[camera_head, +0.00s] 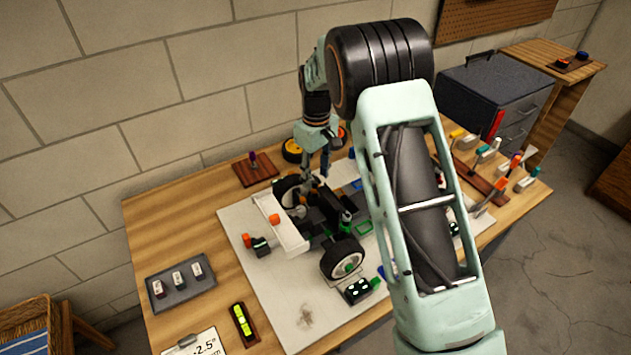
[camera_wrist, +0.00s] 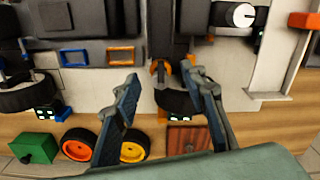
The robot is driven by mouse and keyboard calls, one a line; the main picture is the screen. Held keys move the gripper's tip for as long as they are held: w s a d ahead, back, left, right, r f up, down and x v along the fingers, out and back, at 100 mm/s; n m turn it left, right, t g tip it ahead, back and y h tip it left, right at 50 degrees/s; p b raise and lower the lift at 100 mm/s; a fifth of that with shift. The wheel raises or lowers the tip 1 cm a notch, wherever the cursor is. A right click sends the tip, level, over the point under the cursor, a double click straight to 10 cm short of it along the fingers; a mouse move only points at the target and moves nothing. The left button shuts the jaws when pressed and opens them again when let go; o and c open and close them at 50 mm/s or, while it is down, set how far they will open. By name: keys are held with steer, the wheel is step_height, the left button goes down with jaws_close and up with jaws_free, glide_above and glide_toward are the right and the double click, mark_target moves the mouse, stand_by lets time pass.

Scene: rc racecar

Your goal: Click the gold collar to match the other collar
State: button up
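The race car (camera_head: 320,222) sits on a pale mat, with its white wing at the left and black tyres showing. My gripper (camera_head: 322,172) is over the car's far side, partly hidden by my own arm. In the wrist view my gripper (camera_wrist: 160,78) has its fingers apart, with no object visibly held. Two small orange-gold pieces, one at left (camera_wrist: 160,72) and one at right (camera_wrist: 187,64), show close to the fingertips on a dark part of the car. They may be the collars; I cannot tell which is which, or whether a finger touches one.
Loose wheels with an orange rim (camera_wrist: 77,145) and a yellow rim (camera_wrist: 134,147) lie near a green box (camera_wrist: 35,148). A brown pad (camera_head: 256,169) lies by the wall. A grey tray (camera_head: 181,284) and a yellow-green level (camera_head: 242,322) lie left of the mat (camera_head: 295,320).

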steer(key=shift+f, duration=1.55)
steer(key=shift+c, duration=0.2)
jaws_close()
